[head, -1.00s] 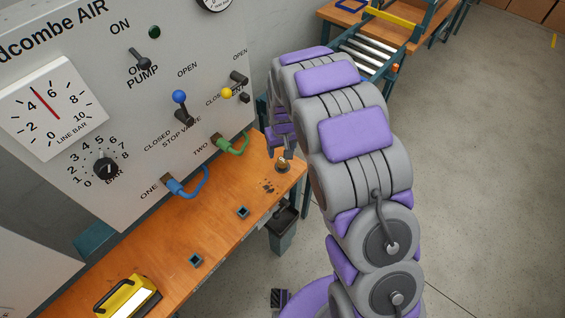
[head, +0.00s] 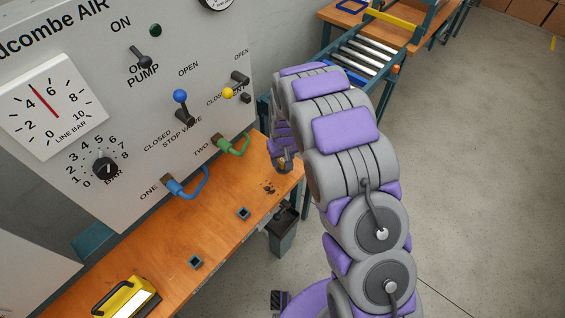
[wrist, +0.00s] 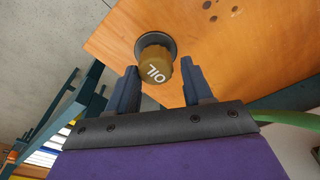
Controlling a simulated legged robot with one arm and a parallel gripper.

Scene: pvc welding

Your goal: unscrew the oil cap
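The oil cap (wrist: 156,63) is a brown-gold round cap marked OIL, sitting on a dark collar (wrist: 155,42) on the wooden bench. In the wrist view it lies at the top centre, just ahead of and between my gripper's fingertips (wrist: 159,68). My gripper is open and holds nothing. In the head view my gripper (head: 283,163) is over the far right end of the bench, and the cap there is largely hidden by it.
The orange bench (head: 220,228) runs along the grey panel (head: 120,100). A roller conveyor (head: 365,58) is behind; floor at right is clear.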

